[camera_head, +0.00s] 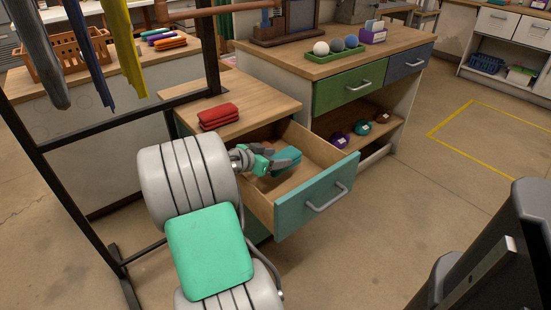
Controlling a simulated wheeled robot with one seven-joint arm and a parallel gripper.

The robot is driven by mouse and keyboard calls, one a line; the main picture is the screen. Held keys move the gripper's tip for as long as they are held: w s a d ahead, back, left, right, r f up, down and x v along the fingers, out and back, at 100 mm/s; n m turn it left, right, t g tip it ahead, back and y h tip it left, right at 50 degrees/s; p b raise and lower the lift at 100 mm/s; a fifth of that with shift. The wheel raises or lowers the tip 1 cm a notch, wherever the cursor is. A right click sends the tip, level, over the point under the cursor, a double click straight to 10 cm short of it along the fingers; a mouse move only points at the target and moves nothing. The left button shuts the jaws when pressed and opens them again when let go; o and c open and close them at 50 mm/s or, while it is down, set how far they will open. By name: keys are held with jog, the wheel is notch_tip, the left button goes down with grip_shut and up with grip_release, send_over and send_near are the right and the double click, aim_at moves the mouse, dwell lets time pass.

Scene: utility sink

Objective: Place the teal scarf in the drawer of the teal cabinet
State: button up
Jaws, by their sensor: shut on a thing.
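The teal cabinet's drawer (295,212) is pulled open, with its teal front and metal handle facing the lower right. The teal scarf (288,158) looks like a small folded bundle over the drawer's opening, near its back. My gripper (274,161) reaches in from the left and is shut on the scarf. I cannot tell whether the scarf touches the drawer floor. My gripper and arm hide part of the scarf and of the drawer's left side.
Folded red cloths (219,116) lie on the cabinet's wooden top. A workbench with a green drawer (349,87) stands right behind the open drawer. A dark rack post (206,45) with hanging cloths stands at left.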

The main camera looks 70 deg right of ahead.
jog(key=shift+f+b, duration=0.35)
jog(key=shift+f, duration=0.1)
jog(key=shift+r, duration=0.1)
jog(key=o, duration=1.8)
